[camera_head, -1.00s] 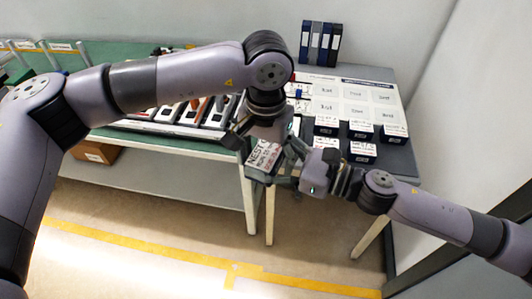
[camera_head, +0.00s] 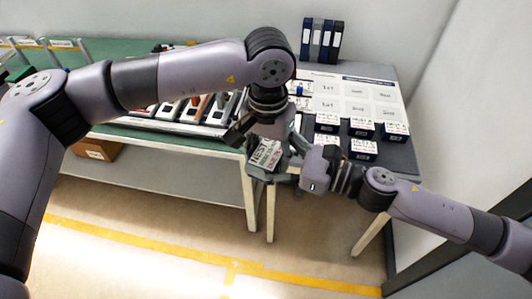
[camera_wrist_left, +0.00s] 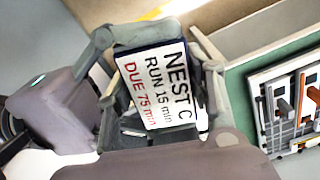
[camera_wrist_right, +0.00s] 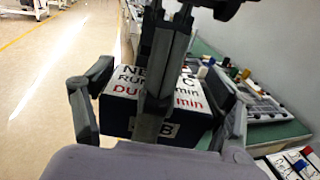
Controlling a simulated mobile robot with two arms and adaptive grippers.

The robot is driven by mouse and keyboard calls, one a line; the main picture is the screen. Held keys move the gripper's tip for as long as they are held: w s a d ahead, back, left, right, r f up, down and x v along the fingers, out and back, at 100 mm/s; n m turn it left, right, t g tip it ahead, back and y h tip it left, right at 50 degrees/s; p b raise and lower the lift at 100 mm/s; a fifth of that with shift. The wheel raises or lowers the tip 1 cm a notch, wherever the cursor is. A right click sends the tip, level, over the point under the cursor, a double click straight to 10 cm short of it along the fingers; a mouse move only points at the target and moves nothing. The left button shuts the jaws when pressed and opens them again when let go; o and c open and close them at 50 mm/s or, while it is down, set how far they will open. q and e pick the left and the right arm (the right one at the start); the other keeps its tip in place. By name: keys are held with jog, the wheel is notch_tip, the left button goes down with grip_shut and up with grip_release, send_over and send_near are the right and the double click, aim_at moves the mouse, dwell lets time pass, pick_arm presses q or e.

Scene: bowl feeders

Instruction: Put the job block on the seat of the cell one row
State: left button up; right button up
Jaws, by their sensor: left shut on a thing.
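The job block (camera_head: 264,155) is a dark block with a white label on top. The label reads "NEST C, RUN 15 min, DUE 75 min" in the left wrist view (camera_wrist_left: 165,88). My left gripper (camera_head: 268,147) is shut on it and holds it in the air at the table's front edge. My right gripper (camera_head: 288,166) is beside the block, with its fingers apart around it; in the right wrist view (camera_wrist_right: 158,112) gaps show beside the block. A white board (camera_head: 356,98) with two rows of squares marked 1st, 2nd, 3rd lies on the grey table; its row names are unreadable.
Several labelled dark blocks (camera_head: 362,150) stand in front of the board. Several binders (camera_head: 321,40) stand at the back wall. A green bench (camera_head: 120,50) with a feeder tray (camera_head: 180,130) is on the left, with a cardboard box (camera_head: 95,149) below. Squares on the board look empty.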

jog(key=o, duration=0.4)
jog(key=shift+d+f, duration=0.1)
